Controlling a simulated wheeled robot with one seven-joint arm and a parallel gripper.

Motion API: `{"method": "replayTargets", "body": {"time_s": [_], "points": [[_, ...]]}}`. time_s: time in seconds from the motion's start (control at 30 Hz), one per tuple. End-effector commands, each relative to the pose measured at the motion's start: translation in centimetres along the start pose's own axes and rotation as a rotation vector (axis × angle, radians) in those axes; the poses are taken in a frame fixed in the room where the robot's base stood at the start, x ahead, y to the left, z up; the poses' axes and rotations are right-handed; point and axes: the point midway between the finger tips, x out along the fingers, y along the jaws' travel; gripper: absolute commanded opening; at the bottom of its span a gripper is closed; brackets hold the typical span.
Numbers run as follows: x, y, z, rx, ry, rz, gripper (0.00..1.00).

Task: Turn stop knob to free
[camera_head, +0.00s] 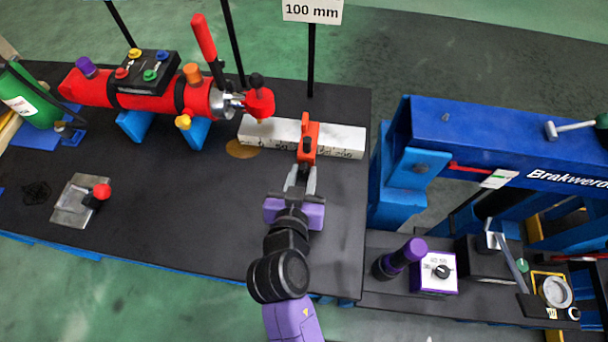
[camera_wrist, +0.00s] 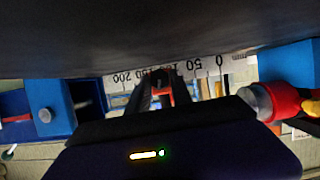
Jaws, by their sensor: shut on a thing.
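The orange stop (camera_head: 311,130) sits across the white scale bar (camera_head: 345,138) on the black bench. The stop's small black knob (camera_head: 306,145) faces me. My gripper (camera_head: 302,172) reaches in from the front and is shut on this knob. In the wrist view my two dark fingers (camera_wrist: 164,92) stand on either side of the dark knob (camera_wrist: 162,76), with some orange between them. The scale's numbers appear upside down there. The fingers partly hide the knob, so I cannot tell which way it is turned.
A red cylinder (camera_head: 150,99) with an upright red lever (camera_head: 204,38) stands to the left. A "100 mm" sign (camera_head: 312,11) rises behind the scale. A blue frame (camera_head: 470,117) stands close to the right.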

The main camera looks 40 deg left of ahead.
Motion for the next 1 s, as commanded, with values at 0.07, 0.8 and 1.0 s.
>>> {"method": "replayTargets", "body": {"time_s": [0.07,0.8,1.0], "points": [[0.1,-0.1,0.1,-0.053,0.001,0.021,0.0],[0.0,-0.1,0.0,-0.087,-0.001,0.037,0.48],[-1.2,-0.1,0.1,-0.086,-0.001,0.036,0.48]]}}
